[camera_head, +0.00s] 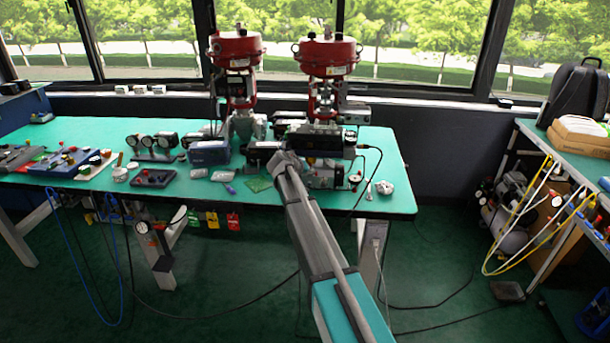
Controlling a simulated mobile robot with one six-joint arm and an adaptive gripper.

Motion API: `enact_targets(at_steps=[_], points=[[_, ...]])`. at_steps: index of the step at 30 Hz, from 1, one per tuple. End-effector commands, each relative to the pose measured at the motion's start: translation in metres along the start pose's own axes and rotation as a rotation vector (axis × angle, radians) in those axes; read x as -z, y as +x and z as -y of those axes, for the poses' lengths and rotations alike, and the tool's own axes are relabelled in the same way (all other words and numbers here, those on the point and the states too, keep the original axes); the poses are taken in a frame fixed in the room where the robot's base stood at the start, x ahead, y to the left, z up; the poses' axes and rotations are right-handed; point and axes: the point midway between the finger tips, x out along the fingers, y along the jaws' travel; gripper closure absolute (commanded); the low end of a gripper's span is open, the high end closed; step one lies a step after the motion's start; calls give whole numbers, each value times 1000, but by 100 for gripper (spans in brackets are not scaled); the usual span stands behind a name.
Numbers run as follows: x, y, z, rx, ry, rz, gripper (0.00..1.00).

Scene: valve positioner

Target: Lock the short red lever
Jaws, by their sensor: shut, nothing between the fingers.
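My arm reaches up from the bottom of the picture to the green-topped bench (240,205). My gripper (285,160) is at its far end, small, shut and empty, in front of the valve equipment. A small red part (311,160) shows just right of my gripper, among the grey fittings below the right valve. It is too small to tell whether it is the short red lever or how it is turned. My gripper and arm hide some of the fittings there.
Two red-topped valve actuators (236,48) (328,55) stand at the back of the bench. A dark blue box (209,153), gauges (148,141) and panels with coloured knobs (66,162) are to the left.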

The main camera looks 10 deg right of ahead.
Motion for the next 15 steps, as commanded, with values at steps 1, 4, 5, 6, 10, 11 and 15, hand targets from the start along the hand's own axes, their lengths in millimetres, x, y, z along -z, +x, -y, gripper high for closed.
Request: enact_targets(at_steps=[1,4,5,6,10,11,15], points=[[0,6,1,0,0,0,100],[0,11,0,-1,0,1,100],[0,12,0,-1,0,1,100],[0,12,0,-1,0,1,100],[0,13,-1,-1,-1,1,100],[0,13,-1,-1,-1,1,100],[0,13,-1,-1,0,1,100]])
